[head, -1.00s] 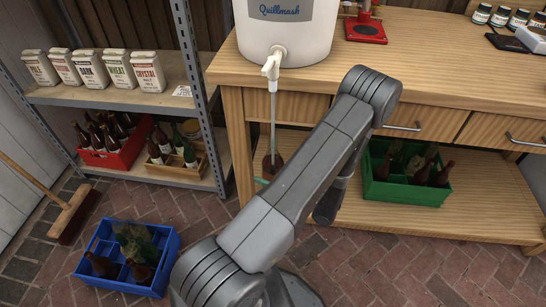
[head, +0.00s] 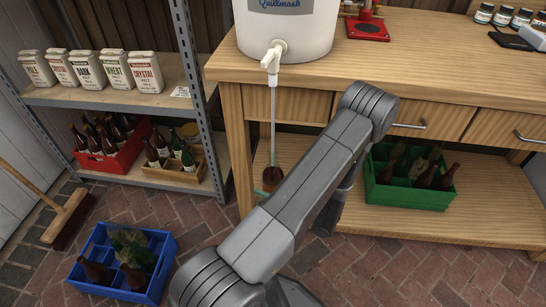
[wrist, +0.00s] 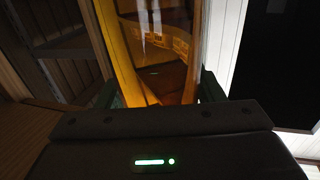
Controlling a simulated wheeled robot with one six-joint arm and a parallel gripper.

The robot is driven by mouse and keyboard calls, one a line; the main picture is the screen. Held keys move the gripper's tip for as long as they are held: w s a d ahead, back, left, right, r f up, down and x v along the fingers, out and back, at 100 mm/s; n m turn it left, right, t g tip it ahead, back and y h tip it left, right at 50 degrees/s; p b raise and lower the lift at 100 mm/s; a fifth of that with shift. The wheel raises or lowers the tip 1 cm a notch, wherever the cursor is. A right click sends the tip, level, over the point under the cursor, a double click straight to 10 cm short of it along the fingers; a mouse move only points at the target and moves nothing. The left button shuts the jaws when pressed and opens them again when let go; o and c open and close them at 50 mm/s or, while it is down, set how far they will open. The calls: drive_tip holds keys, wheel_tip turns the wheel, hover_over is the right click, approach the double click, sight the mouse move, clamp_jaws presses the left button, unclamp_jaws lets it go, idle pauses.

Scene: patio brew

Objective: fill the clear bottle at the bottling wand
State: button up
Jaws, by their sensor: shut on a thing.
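My gripper (wrist: 158,92) is shut on a bottle (wrist: 155,50), with dark fingers on both sides of the glass. The bottle looks amber-brown, with a pale, see-through right edge; I cannot tell whether the colour is glass or liquid. In the head view the bottle (head: 272,177) is below the bench top, partly behind my arm. The bottling wand (head: 273,115) hangs straight down from the white tap (head: 272,58) of the white keg (head: 290,38). The wand's lower end meets the bottle; its tip and the fill level are unclear.
The wooden bench (head: 440,75) has a lower shelf holding a green crate (head: 408,199) of bottles. A blue crate (head: 90,285) of bottles is on the brick floor. A metal rack (head: 187,50) holds malt bags, a red crate (head: 112,160) and a wooden crate (head: 180,178).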

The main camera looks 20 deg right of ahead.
wheel_tip(320, 180, down, 12)
drive_tip(key=b, duration=0.8)
idle(1.0)
idle(0.3)
drive_tip(key=s+a, duration=0.8)
drive_tip(key=s, duration=0.5)
drive_tip(key=shift+s+a, duration=0.2)
drive_tip(key=shift+s, duration=0.15)
idle(1.1)
idle(0.5)
